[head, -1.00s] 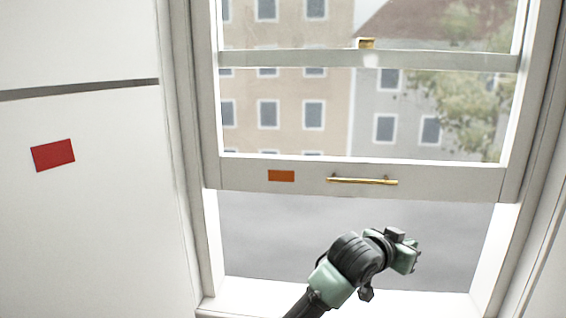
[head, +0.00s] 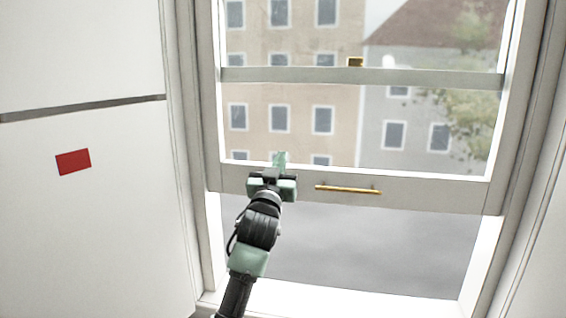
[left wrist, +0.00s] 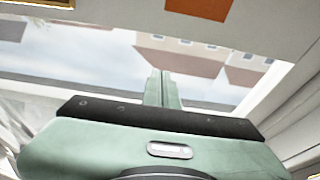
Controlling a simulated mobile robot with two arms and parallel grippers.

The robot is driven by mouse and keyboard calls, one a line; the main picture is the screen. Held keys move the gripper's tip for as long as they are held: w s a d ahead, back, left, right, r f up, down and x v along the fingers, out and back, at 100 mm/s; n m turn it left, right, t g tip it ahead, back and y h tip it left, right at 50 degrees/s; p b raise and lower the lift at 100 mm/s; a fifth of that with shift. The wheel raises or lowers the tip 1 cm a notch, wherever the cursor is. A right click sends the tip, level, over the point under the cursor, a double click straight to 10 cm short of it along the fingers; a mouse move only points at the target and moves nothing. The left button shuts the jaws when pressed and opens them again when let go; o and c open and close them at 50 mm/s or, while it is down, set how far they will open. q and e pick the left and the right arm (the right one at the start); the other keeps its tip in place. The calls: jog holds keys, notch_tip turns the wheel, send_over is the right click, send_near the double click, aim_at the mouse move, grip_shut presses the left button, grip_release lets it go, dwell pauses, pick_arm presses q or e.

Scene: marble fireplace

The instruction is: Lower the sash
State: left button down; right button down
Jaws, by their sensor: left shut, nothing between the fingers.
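The window's lower sash is raised, with its bottom rail (head: 420,191) well above the sill and an open gap below. A gold bar handle (head: 348,190) is on the rail; a piece of gold trim shows at the top left of the left wrist view (left wrist: 42,3). My left gripper (head: 280,158) is at the rail, left of the handle, pointing up, shut and empty. Its closed fingers show in the left wrist view (left wrist: 162,88). An orange patch (left wrist: 200,8) on the rail shows there; the gripper hides it in the head view. Contact with the rail cannot be told.
The white sill (head: 350,300) runs below the gap. A white wall panel with a red patch (head: 73,161) stands at the left. The window frame (head: 520,180) bounds the right.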

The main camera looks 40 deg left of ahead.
aim_at(288, 147)
pick_arm(q)
jog(key=w, duration=0.2)
jog(key=w+a+p, duration=0.1)
jog(key=shift+r, duration=0.35)
jog(key=f, duration=0.3)
jog(key=shift+s+f+p, duration=0.2)
jog(key=shift+f+p, duration=0.15)
jog(key=shift+f, duration=0.1)
